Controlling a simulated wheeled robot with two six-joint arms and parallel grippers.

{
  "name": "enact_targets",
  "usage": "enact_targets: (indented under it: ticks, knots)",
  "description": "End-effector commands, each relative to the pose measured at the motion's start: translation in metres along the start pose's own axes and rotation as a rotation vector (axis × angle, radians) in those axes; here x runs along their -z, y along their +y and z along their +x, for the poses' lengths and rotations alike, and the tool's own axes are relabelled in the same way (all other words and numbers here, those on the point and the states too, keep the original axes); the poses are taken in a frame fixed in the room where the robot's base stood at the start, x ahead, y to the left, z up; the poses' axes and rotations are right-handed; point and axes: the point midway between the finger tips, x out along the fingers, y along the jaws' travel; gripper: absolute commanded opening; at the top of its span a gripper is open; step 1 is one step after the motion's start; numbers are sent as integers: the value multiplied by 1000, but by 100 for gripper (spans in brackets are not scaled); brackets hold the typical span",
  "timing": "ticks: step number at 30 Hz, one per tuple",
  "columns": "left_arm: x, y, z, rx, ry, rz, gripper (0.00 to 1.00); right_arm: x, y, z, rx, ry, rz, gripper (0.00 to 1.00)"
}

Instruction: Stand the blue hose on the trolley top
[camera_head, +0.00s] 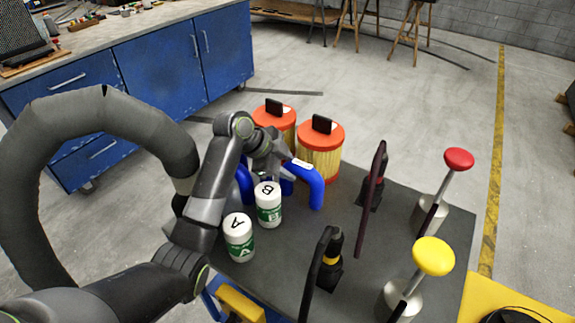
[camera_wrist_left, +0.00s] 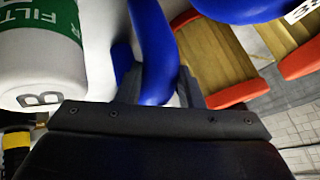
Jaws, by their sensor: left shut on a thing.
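My left gripper (camera_head: 275,160) is over the far left part of the dark trolley top (camera_head: 345,230). It is shut on a blue hose (camera_wrist_left: 155,50), which passes between its fingertips (camera_wrist_left: 158,88) in the left wrist view. In the head view blue tubing (camera_head: 244,184) shows left of the gripper, partly behind my arm. A bent blue piece with a white label (camera_head: 315,188) shows right of it and also in the wrist view (camera_wrist_left: 235,8). I cannot tell whether these pieces are one hose, or whether the held one touches the top. My right gripper is not in view.
White-green canisters A (camera_head: 238,238) and B (camera_head: 268,205) stand close in front. Orange-capped filters (camera_head: 321,150) (camera_head: 274,118) stand behind. Black upright parts (camera_head: 329,262) (camera_head: 372,190) and plungers with red (camera_head: 459,159) and yellow (camera_head: 433,256) knobs stand to the right.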

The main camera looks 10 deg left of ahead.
Motion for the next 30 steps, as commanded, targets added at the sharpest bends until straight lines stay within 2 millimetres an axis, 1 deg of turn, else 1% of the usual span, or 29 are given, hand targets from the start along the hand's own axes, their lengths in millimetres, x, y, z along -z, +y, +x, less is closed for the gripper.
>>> enact_targets:
  ticks: [3,4,8,9,16,19,23,30]
  knots:
    - [-2,1,2,1,1,0,0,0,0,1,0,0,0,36]
    - [-1,1,2,0,0,0,37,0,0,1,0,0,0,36]
    - [-1,1,2,0,0,0,54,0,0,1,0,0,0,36]
    - [-1,1,2,0,0,0,56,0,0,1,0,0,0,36]
    - [-1,1,2,0,0,0,56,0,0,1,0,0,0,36]
    - [1,-1,-2,0,0,0,56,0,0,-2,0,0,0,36]
    - [2,-2,-13,0,-1,-1,56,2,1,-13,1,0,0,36]
    - [3,-2,-43,0,-2,-1,56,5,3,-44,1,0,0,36]
